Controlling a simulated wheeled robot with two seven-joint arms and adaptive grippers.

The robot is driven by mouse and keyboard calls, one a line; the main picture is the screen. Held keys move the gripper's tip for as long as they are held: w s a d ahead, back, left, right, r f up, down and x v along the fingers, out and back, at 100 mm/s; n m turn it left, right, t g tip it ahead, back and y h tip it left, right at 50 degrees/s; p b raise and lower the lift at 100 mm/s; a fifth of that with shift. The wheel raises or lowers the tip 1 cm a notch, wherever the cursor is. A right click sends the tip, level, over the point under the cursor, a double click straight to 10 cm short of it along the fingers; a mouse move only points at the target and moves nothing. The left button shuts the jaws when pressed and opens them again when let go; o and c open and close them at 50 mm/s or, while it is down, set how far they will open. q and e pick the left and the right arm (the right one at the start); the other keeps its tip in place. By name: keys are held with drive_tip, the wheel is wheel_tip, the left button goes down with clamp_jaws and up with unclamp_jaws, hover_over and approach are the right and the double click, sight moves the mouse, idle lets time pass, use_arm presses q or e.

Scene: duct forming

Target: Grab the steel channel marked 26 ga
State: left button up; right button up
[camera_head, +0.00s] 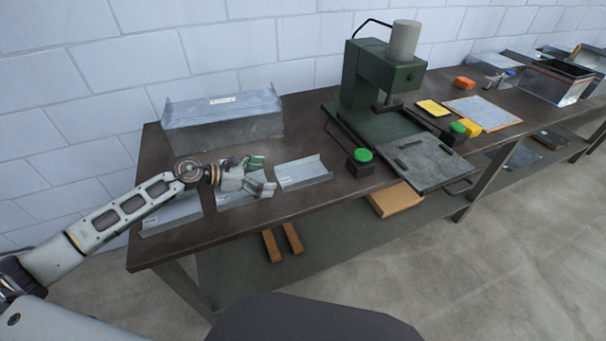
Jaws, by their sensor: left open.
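Three small steel channels lie in a row near the table's front left: a left one (172,215), a middle one (232,202) and a right one (302,174). White labels show on some of them, but the print is too small to read, so I cannot tell which is marked 26 ga. My left gripper (264,174) is open and empty. In the picture it overlaps the middle channel, hiding part of it, with its fingers pointing toward the right channel. I cannot tell whether it touches either. My right gripper is not in view.
A large labelled sheet-metal duct piece (222,122) stands behind the channels. A green press (380,90) with green-topped buttons (362,156) and a grey plate (428,162) stands to the right. Wood blocks (281,243) and a cardboard box (395,199) sit on the lower shelf.

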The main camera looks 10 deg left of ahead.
sight(286, 180)
use_arm(q)
drive_tip(key=shift+w+d+f, duration=0.2)
drive_tip(key=shift+w+d, duration=0.1)
drive_tip(key=shift+d, duration=0.15)
drive_tip(key=shift+w+d+f, duration=0.1)
drive_tip(key=shift+d, duration=0.05)
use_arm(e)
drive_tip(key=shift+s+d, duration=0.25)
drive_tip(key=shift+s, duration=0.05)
use_arm(q)
drive_tip(key=shift+d, duration=0.1)
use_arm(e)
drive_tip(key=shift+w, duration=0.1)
use_arm(q)
drive_tip(key=shift+w+d, duration=0.1)
drive_tip(key=shift+w, duration=0.1)
drive_tip(key=shift+w+d+p, duration=0.3)
drive_tip(key=shift+w+d, duration=0.05)
drive_tip(key=shift+d, duration=0.15)
drive_tip(key=shift+w+d, duration=0.45)
drive_tip(key=shift+d, duration=0.05)
drive_tip(key=shift+w+d+f, duration=0.35)
drive_tip(key=shift+d+f, duration=0.05)
drive_tip(key=shift+d, duration=0.1)
drive_tip(key=shift+w+d+f, duration=0.15)
drive_tip(key=shift+w+d, duration=0.05)
drive_tip(key=shift+d, duration=0.1)
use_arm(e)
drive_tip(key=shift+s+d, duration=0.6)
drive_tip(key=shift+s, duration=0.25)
